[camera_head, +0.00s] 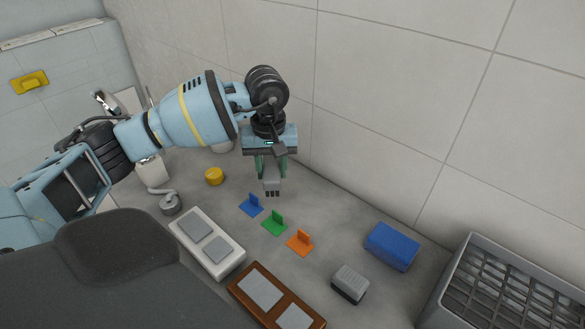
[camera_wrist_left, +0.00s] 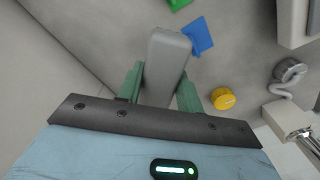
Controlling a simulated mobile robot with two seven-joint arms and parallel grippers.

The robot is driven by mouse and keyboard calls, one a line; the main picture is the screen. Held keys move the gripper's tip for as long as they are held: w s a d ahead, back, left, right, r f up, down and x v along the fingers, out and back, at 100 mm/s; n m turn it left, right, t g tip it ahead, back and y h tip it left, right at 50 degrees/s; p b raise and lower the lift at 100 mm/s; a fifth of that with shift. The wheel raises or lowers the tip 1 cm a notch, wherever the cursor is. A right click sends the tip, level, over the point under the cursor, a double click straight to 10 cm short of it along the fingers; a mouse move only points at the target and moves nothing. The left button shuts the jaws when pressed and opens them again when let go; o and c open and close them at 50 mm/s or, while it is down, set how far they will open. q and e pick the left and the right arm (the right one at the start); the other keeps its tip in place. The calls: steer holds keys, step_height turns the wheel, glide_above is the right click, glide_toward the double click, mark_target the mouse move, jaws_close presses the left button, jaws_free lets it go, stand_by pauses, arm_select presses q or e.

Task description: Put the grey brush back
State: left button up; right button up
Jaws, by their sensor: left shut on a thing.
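My left gripper (camera_head: 271,178) is shut on a grey brush (camera_head: 271,186), a narrow grey block with small dark marks at its lower end. It hangs upright from the fingers above the grey surface, near the wall. In the left wrist view the brush (camera_wrist_left: 168,62) sits between the two green fingers (camera_wrist_left: 160,88). Blue (camera_head: 251,205), green (camera_head: 275,223) and orange (camera_head: 300,242) L-shaped holders stand in a row below and to the right of the gripper. My right gripper is out of view.
A grey block with a dark underside (camera_head: 350,284) and a blue block (camera_head: 392,246) lie to the right, beside a grey crate (camera_head: 466,240). A white tray (camera_head: 185,224) and a brown tray (camera_head: 238,286) are in front. A yellow round item (camera_head: 214,176) stands left.

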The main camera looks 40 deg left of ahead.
arm_select(q)
steer(key=shift+w+d+f, duration=0.1)
steer(key=shift+w+d, duration=0.15)
steer(key=shift+w, duration=0.65)
steer(key=shift+w+d+f, duration=0.1)
steer(key=shift+w+d, duration=0.1)
steer(key=shift+w, duration=0.7)
steer(key=shift+w+d+f, duration=0.1)
steer(key=shift+w+d, duration=0.15)
steer(key=shift+w, duration=0.65)
steer(key=shift+w, duration=0.15)
steer(key=shift+w+d+f, duration=0.1)
steer(key=shift+w, duration=0.05)
steer(key=shift+f+p, duration=0.3)
steer(key=shift+f, duration=1.35)
steer(key=shift+f, duration=0.1)
steer(key=o, duration=1)
steer(key=shift+c, duration=0.2)
step_height(320, 180, up, 12)
